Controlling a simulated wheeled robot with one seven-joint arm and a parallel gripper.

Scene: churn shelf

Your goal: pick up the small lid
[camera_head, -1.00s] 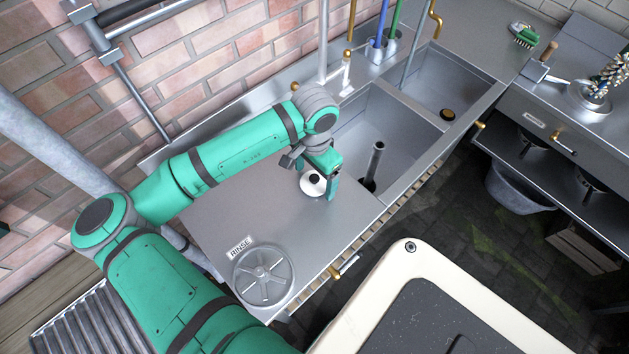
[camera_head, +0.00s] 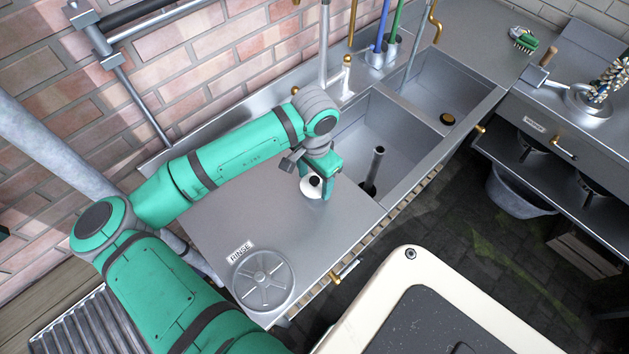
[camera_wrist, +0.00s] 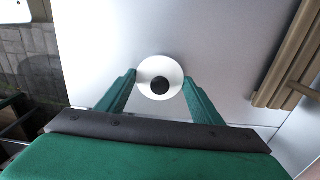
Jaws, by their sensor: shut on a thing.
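The small lid (camera_head: 306,187) is a white disc with a black knob at its middle. It is on or just above the steel drainboard (camera_head: 225,212), left of the sink basins; I cannot tell if it touches the surface. My gripper (camera_head: 323,179) is shut on the lid, and one finger covers part of its right side in the head view. In the wrist view my gripper (camera_wrist: 158,80) has a green finger on each side of the lid (camera_wrist: 160,64), at its rim. The knob faces the wrist camera.
A round spoked grey disc (camera_head: 263,279) lies near the drainboard's front left, by a RINSE label (camera_head: 240,252). A basin with a standing pipe (camera_head: 374,170) opens to the right. A faucet (camera_head: 346,76) stands behind. The drainboard between is clear.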

